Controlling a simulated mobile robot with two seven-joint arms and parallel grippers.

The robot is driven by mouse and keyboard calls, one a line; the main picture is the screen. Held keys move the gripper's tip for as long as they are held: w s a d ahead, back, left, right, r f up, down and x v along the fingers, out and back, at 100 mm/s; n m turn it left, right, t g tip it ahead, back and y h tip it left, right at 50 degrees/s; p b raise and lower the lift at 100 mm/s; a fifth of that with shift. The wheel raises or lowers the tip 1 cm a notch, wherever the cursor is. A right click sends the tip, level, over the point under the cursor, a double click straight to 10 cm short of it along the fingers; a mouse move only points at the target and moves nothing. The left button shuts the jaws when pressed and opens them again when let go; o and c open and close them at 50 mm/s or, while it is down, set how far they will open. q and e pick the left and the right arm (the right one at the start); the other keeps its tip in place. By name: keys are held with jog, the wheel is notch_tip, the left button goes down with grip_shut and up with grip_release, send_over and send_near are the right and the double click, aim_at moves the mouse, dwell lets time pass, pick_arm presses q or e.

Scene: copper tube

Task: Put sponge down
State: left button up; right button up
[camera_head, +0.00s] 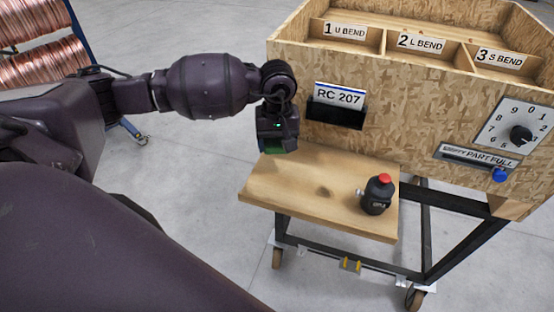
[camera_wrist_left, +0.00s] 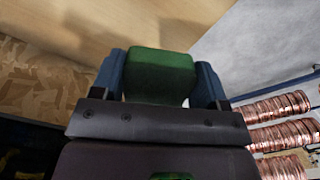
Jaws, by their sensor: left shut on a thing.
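A green sponge (camera_wrist_left: 160,76) is held between the two blue fingers of my left gripper (camera_wrist_left: 160,85) in the left wrist view. In the head view my left gripper (camera_head: 275,148) points down over the back left part of the wooden shelf (camera_head: 310,192), and a bit of the green sponge (camera_head: 273,152) shows under it. I cannot tell whether the sponge touches the shelf. The wooden shelf (camera_wrist_left: 130,25) also shows beyond the sponge in the left wrist view. My right gripper is not in view.
Behind is a chipboard box (camera_head: 420,95) with labelled bins and a black holder (camera_head: 337,114) with an RC 207 card. Copper coils (camera_head: 40,55) are at the far left. The shelf's middle is clear.

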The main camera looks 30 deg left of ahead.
aim_at(277, 170)
pick_arm(q)
notch_tip(277, 170, down, 2)
jog(key=shift+f, duration=0.9)
notch_tip(277, 170, down, 2)
jog(key=shift+f, duration=0.6)
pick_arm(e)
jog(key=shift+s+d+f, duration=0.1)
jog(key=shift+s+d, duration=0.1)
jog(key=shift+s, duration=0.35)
pick_arm(q)
jog(key=shift+f, duration=0.2)
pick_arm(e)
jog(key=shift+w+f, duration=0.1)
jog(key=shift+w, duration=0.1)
pick_arm(q)
jog(key=o, duration=0.9)
jog(key=shift+r, duration=0.1)
jog(key=shift+o, duration=0.2)
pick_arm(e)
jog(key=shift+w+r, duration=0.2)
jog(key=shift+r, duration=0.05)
